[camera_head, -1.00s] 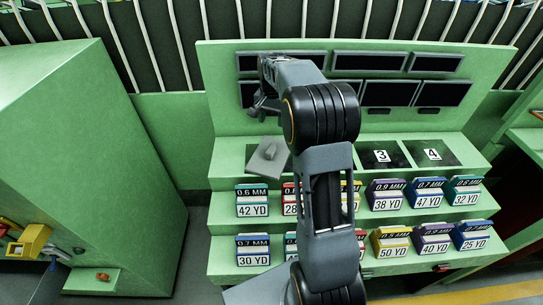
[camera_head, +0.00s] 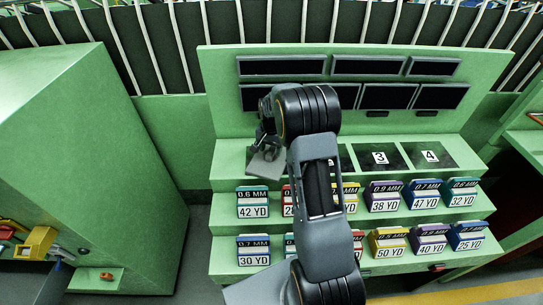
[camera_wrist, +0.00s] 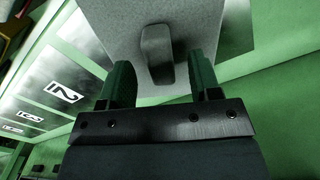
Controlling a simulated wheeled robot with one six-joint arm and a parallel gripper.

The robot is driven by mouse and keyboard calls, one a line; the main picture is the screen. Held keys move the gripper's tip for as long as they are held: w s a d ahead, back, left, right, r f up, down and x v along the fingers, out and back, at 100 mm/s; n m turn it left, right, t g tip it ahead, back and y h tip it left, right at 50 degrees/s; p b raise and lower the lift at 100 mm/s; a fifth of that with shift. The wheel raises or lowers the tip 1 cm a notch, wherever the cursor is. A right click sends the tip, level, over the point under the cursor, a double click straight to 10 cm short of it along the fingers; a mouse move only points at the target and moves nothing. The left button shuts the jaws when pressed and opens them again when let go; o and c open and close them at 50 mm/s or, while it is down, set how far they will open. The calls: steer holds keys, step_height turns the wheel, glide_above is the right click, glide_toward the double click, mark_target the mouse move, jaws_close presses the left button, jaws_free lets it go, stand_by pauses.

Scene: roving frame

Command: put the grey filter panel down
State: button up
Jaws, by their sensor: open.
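The grey filter panel (camera_head: 268,168) is at the left end of the green bench's upper ledge, near its front edge. It is a flat square plate with a raised grip (camera_wrist: 157,60) in its middle, seen in the wrist view. My gripper (camera_head: 265,140) is right over the panel. In the wrist view my gripper (camera_wrist: 162,78) is open, with one dark green finger on each side of the grip and gaps between. I cannot tell whether the whole underside of the panel rests on the ledge.
Numbered dark slots, 3 (camera_head: 380,158) and 4 (camera_head: 431,157), lie to the right in the ledge. Rows of labelled boxes (camera_head: 386,197) stand below. Dark screens (camera_head: 388,95) are behind. A large green cabinet (camera_head: 90,160) stands at left.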

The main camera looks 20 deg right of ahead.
steer(key=shift+f, duration=0.6)
jaws_close()
